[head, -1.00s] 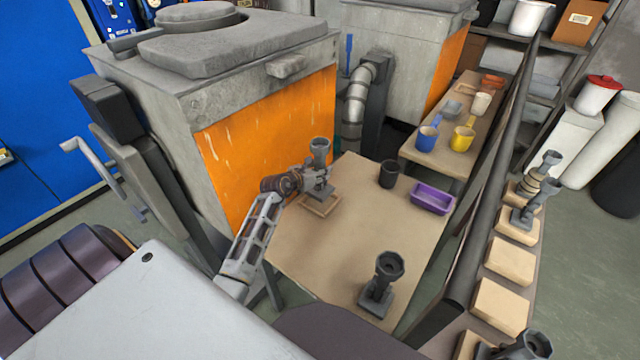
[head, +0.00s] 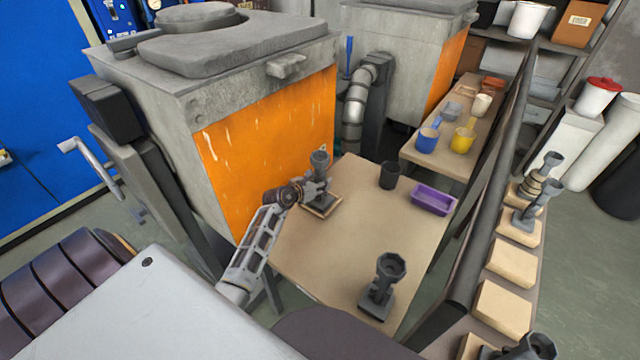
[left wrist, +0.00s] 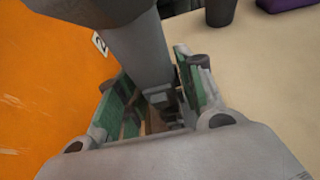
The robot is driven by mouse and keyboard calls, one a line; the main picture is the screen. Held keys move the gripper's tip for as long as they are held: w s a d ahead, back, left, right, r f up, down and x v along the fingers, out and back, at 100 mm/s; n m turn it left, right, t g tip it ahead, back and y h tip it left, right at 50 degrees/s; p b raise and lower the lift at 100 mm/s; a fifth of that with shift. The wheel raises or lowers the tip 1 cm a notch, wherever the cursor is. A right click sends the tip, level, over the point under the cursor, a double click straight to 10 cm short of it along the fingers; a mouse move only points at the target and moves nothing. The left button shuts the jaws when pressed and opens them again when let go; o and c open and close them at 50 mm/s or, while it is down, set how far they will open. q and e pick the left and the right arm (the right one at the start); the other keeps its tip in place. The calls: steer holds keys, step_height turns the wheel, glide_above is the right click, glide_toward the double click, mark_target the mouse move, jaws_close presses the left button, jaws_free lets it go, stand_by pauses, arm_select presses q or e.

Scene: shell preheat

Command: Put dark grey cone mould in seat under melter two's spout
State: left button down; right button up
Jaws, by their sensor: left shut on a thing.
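My left gripper (head: 318,190) is shut on a dark grey cone mould (head: 319,163), which stands upright at the wooden-framed seat (head: 333,209) beside the orange melter front. The mould's base is low over or in the seat; I cannot tell whether it rests fully inside. In the left wrist view the mould's stem (left wrist: 140,50) rises between the two green-padded fingers (left wrist: 155,105), and a "2" label (left wrist: 100,42) shows on the orange front. The melter (head: 265,140) has a grey lid. The spout is not clearly seen. My right gripper is not in view.
Another dark grey cone mould (head: 383,283) stands near the table's front edge. A black cup (head: 389,175) and a purple tray (head: 433,199) are on the right of the table (head: 375,235). A dark rail (head: 490,180) runs beside it. The table's middle is clear.

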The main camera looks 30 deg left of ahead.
arm_select(q)
steer(key=shift+r, duration=0.1)
steer(key=c, duration=1.2)
jaws_free()
steer(key=shift+f, duration=0.2)
steer(key=shift+o, duration=1.4)
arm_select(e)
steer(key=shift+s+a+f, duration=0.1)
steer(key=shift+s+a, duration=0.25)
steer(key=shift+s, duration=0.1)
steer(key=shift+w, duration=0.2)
